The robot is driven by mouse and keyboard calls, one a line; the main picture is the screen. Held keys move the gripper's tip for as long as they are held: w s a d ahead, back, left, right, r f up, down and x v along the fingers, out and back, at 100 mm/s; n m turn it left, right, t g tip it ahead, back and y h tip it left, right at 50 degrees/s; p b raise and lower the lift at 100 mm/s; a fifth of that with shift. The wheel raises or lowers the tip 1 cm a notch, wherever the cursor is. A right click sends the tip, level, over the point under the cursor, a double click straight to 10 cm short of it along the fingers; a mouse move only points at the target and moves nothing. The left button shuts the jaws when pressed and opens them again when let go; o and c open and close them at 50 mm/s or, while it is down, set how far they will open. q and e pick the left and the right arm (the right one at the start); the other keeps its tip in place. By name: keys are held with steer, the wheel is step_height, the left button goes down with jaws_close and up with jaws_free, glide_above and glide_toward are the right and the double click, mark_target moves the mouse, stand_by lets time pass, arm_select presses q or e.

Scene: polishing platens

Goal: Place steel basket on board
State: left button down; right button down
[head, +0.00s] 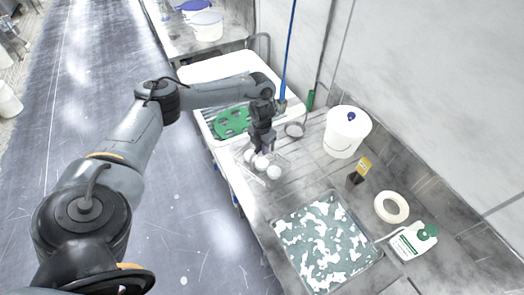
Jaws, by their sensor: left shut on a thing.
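My left gripper (262,147) points down from the end of my left arm, shut at the steel basket (284,166). The basket is small and see-through, with several white round pieces in it. It is over the slatted draining surface, near the sink's right end; whether it touches the surface is hard to tell. The fingertips are partly hidden by the gripper body. The slatted grey board (310,165) runs from the sink toward the right. My right gripper is not in view.
A sink with a green perforated plate (232,121) lies left of the gripper. A mottled teal-and-white tray (322,243) lies in front.

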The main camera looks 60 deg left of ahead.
arm_select(q)
step_height(320, 180, down, 2)
steer(key=shift+f, duration=0.45)
steer(key=c, duration=1)
jaws_free()
steer(key=shift+o, duration=0.2)
